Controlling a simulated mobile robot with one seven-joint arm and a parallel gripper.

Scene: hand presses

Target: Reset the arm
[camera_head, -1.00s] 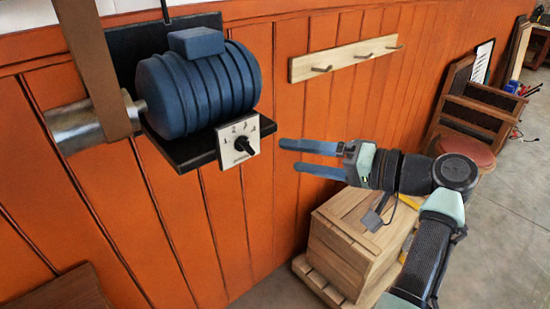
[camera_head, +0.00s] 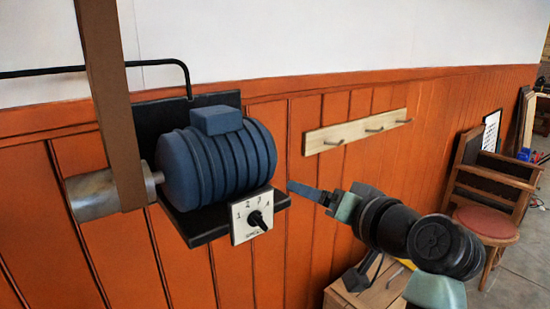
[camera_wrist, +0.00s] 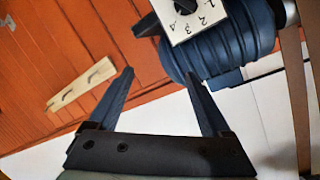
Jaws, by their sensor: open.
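My gripper (camera_head: 290,187) is open and empty, just right of the dial plate (camera_head: 239,233) and apart from it. Its fingers point left and overlap in the head view. In the wrist view, the two fingers of my gripper (camera_wrist: 159,75) stand spread with nothing between them. The white dial plate carries a black knob (camera_head: 258,220) and the numbers 1 to 4. The plate also shows in the wrist view (camera_wrist: 208,34), turned over, beyond the right finger. I cannot tell the knob's setting. My arm reaches in from the lower right.
A blue ribbed motor (camera_head: 220,160) sits on a black wall shelf, with a brown belt (camera_head: 112,110) on its shaft at left. A wooden peg rail (camera_head: 340,134) is on the orange wall. A wooden crate (camera_head: 365,296) stands below my arm, with a chair (camera_head: 487,222) at right.

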